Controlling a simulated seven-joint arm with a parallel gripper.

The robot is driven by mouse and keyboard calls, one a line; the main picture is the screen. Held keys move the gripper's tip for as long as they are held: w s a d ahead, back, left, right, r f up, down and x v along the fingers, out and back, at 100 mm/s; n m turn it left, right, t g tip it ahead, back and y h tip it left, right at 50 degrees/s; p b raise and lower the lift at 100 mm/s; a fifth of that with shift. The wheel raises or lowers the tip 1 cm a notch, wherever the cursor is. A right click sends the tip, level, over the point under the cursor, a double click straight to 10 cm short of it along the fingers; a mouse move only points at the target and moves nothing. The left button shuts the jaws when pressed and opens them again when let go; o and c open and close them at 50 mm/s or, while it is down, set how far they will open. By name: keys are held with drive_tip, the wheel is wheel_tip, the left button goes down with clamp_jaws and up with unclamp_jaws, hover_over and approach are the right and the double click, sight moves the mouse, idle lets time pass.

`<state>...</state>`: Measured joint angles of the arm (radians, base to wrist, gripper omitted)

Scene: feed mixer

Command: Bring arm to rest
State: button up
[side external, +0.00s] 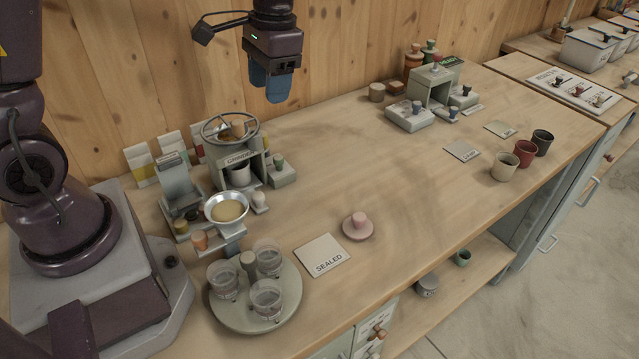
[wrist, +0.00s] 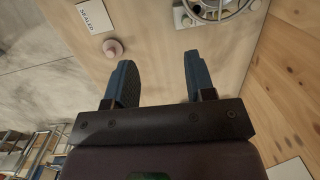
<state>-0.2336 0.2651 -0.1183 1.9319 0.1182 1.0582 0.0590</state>
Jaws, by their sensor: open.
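My gripper (side external: 271,84) hangs high above the back of the wooden bench (side external: 330,170), fingers pointing down, in the side external view. In the wrist view its two blue fingers (wrist: 158,84) are apart with nothing between them. It touches nothing on the bench. Below and to its left stands the grinder (side external: 240,165) with a handwheel on top; part of that wheel shows at the top of the wrist view (wrist: 222,8).
A round tray (side external: 290,318) with several clear jars, a SEALED card (side external: 322,256) and a pink-knobbed lid (side external: 358,226) lie at the front. A grey-green machine (side external: 431,88) and cups (side external: 524,152) stand right. The middle bench is clear; a wooden wall (side external: 350,40) runs behind.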

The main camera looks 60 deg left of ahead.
drive_tip(key=s+d+r+t, duration=0.2)
drive_tip(key=s+r+t, duration=0.1)
drive_tip(key=s+r, duration=0.2)
drive_tip(key=s+d+r+t, duration=0.3)
drive_tip(key=s+r, duration=0.2)
drive_tip(key=s, duration=0.4)
drive_tip(key=shift+s+d+t+h, duration=0.25)
drive_tip(key=shift+d+t+h, duration=0.05)
drive_tip(key=shift+d+t, duration=0.1)
